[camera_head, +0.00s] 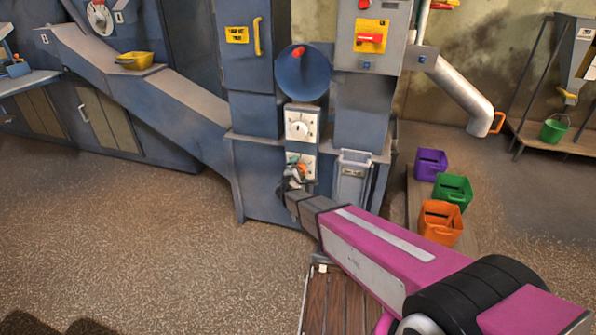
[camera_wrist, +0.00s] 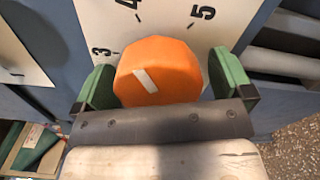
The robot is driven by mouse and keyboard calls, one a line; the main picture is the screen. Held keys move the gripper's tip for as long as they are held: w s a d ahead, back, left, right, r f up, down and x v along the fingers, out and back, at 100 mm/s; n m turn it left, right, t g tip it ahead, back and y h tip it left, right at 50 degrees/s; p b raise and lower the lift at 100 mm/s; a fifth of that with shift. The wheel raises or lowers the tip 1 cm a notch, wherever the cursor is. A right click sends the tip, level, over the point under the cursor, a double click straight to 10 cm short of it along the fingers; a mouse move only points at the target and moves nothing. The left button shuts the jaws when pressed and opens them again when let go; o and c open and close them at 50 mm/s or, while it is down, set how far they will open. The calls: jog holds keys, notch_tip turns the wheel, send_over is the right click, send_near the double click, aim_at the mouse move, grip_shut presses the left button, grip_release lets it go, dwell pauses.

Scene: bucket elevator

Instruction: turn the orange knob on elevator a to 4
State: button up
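The orange knob (camera_wrist: 175,70) is in the middle of the wrist view, on a white dial plate (camera_wrist: 110,20) with the numbers 3, 4 and 5. Its white mark slants to the upper left, towards the 3. The two green finger pads of my gripper (camera_wrist: 161,80) stand one on each side of the knob, close to it. A slim gap seems to show beside the right pad; contact on the left is unclear. In the head view the orange knob (camera_head: 301,169) shows low on the elevator (camera_head: 255,110), partly hidden behind my gripper (camera_head: 290,178).
A grey bin (camera_head: 352,178) stands to the right. Purple (camera_head: 430,164), green (camera_head: 452,189) and orange (camera_head: 440,222) buckets are further right. The floor at left is clear.

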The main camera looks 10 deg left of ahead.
jog(key=shift+s, duration=0.1)
jog(key=s+a, duration=0.1)
jog(key=s, duration=0.9)
jog(key=shift+s+a, duration=0.25)
jog(key=s+d+r+m+g+h, duration=0.1)
jog(key=d+m+g+h, duration=0.35)
jog(key=d, duration=0.85)
jog(key=s+d+r+m+g+h, duration=0.15)
jog(key=d+m+g, duration=0.45)
jog(key=d, duration=0.7)
jog(key=s+d+r+m+g+y, duration=0.1)
jog(key=s+d+m+g+y, duration=0.6)
jog(key=s+d, duration=0.4)
jog(key=s+m+y, duration=0.1)
jog(key=s+m, duration=0.1)
jog(key=shift+s+d+r+m+y, duration=0.25)
jog(key=shift+s+r+m+y, duration=0.05)
jog(key=shift+s+m, duration=0.1)
jog(key=shift+w, duration=0.1)
